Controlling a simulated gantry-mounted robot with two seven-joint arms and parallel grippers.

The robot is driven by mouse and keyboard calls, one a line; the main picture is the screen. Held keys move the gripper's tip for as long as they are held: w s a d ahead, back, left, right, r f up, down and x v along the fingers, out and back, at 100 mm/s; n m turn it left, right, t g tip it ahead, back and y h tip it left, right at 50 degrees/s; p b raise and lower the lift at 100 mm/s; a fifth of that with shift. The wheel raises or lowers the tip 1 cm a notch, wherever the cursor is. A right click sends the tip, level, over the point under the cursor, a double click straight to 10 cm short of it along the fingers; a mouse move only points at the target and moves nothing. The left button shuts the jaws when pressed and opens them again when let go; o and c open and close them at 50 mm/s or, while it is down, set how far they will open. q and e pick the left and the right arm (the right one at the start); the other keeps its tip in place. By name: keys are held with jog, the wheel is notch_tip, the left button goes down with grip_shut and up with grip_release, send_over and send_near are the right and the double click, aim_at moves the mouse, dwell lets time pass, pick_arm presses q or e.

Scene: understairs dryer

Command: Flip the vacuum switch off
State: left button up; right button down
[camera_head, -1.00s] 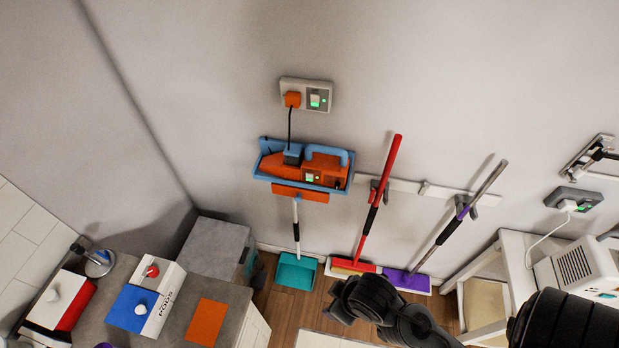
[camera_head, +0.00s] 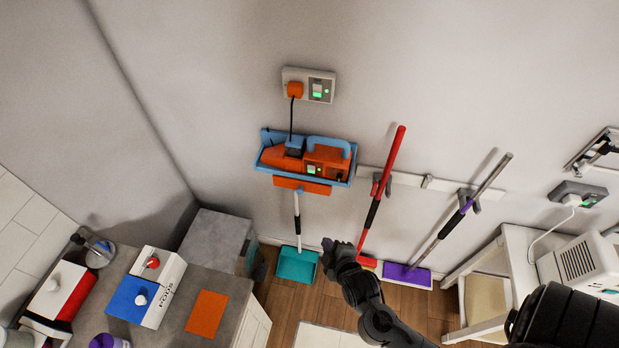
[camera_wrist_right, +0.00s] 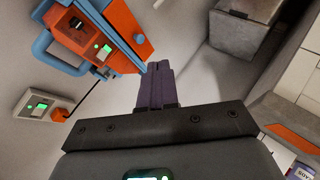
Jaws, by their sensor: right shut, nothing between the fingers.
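The orange handheld vacuum (camera_head: 328,158) sits in a blue wall holder (camera_head: 262,160). A white switch with a green light (camera_head: 312,170) is on its front. It also shows in the right wrist view (camera_wrist_right: 103,50). A black cord runs up to an orange plug (camera_head: 295,90) in the wall socket (camera_head: 292,75), which has its own rocker with a green light (camera_head: 317,92). My right gripper (camera_head: 330,244) is shut and empty, below the vacuum and apart from it. In the wrist view its dark fingers (camera_wrist_right: 157,85) point beside the vacuum. My left gripper is not seen.
A red-handled broom (camera_head: 391,155) and a purple mop (camera_head: 460,213) hang from a rail to the right. A teal dustpan (camera_head: 297,265) stands below the vacuum. A counter with boxes (camera_head: 160,285) is at the lower left. The wall around the socket is clear.

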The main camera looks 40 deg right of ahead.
jog(key=w+d+f+n+h+b, duration=0.25)
jog(key=d+f+h+b, duration=0.25)
jog(key=h, duration=0.4)
jog(key=w+a+r+m+h+b, duration=0.1)
jog(key=w+a+r+b, duration=0.1)
jog(key=w, duration=0.3)
jog(key=w+a+r+m+h+b, duration=0.2)
jog(key=w, duration=0.3)
jog(key=shift+w+a+r+b, duration=0.15)
jog(key=shift+w+r+b, duration=0.2)
